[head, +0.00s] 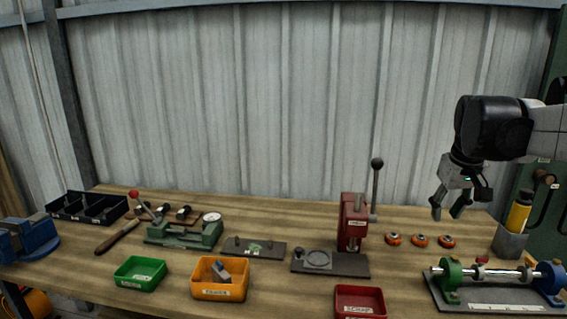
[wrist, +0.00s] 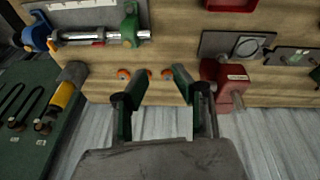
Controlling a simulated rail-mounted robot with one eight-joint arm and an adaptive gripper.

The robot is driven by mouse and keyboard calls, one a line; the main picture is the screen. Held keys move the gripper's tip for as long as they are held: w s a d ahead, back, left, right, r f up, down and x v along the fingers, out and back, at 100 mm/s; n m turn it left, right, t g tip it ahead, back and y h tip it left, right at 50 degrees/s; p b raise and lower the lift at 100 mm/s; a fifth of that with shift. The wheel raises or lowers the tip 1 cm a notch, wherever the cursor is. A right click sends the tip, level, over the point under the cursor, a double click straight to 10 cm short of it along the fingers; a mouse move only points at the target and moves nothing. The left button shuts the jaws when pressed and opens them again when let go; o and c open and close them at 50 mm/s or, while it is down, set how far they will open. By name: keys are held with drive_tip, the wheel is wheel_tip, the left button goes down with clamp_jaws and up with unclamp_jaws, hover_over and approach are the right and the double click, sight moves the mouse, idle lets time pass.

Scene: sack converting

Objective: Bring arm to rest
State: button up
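My gripper (head: 449,206) hangs above the right part of the wooden bench, pointing down, in the head view. Its two fingers are apart with nothing between them. In the wrist view the open gripper (wrist: 157,78) shows the bench beyond its fingers. My arm comes in from the right edge of the head view, well above the bench top. The gripper touches nothing that I can see.
Below stand several orange-and-dark rings (head: 420,241), a red lever press (head: 353,222), a roller fixture (head: 490,284) and a grey holder (head: 509,243) with a yellow tool. Green (head: 140,273), orange (head: 219,291) and red (head: 360,302) bins line the front. A corrugated wall (head: 250,100) stands behind.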

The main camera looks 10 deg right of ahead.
drive_tip(key=s+a+f+t, duration=0.1)
drive_tip(key=s+a+f, duration=0.2)
drive_tip(key=s+a, duration=0.2)
drive_tip(key=s+a+f+n+t+y, duration=0.1)
drive_tip(key=s+a+f, duration=0.3)
drive_tip(key=a, duration=0.8)
drive_tip(key=s+a+f+t, duration=0.2)
drive_tip(key=s+a+f, duration=0.1)
drive_tip(key=s+a, duration=0.4)
drive_tip(key=shift+a+f+n, duration=0.15)
drive_tip(key=shift+a+n, duration=0.15)
drive_tip(key=shift+a, duration=0.35)
